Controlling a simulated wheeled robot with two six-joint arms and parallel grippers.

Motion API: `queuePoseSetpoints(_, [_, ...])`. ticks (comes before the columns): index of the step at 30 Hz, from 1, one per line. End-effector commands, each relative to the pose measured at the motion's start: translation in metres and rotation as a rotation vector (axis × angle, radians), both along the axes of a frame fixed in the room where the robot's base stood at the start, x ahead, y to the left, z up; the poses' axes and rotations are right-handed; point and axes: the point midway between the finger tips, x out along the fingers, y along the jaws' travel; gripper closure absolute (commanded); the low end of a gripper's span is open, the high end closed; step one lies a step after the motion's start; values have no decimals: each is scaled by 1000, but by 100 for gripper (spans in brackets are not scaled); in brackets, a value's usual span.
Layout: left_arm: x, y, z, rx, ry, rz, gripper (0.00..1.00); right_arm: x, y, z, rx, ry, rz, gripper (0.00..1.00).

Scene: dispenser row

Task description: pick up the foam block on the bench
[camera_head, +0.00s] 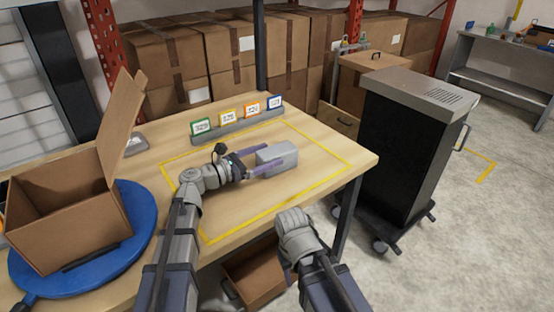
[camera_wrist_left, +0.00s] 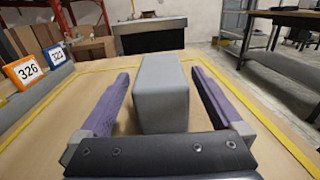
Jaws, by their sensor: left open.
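The foam block (camera_head: 277,158) is a grey box lying on the wooden bench (camera_head: 240,200), inside the yellow outline. My left gripper (camera_head: 268,159) is open, with its purple fingers on either side of the block. In the left wrist view the foam block (camera_wrist_left: 162,92) stands between the two fingers of the gripper (camera_wrist_left: 162,100), with a gap showing on each side. My right arm comes in at the bottom of the head view, past the bench's front edge; its fingers cannot be made out.
An open cardboard box (camera_head: 75,215) stands on a blue turntable (camera_head: 140,235) at the left of the bench. Number cards (camera_head: 227,118) stand in a grey strip behind the block. A dark cabinet (camera_head: 400,140) on wheels stands right of the bench. The bench around the block is clear.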

Motion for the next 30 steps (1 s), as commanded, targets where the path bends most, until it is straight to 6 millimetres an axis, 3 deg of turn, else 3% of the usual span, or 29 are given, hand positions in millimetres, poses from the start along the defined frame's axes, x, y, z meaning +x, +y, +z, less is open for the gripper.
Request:
queuePoseSetpoints(7, [19,-31,0,0,0,-2,0,0,0,0,0,0,0,50])
queuePoseSetpoints(14, [20,-33,0,0,0,0,0,0,0,0,0,0,0,50])
queuePoseSetpoints(30, [20,-33,0,0,0,0,58,0,0,0,0,0,0,50])
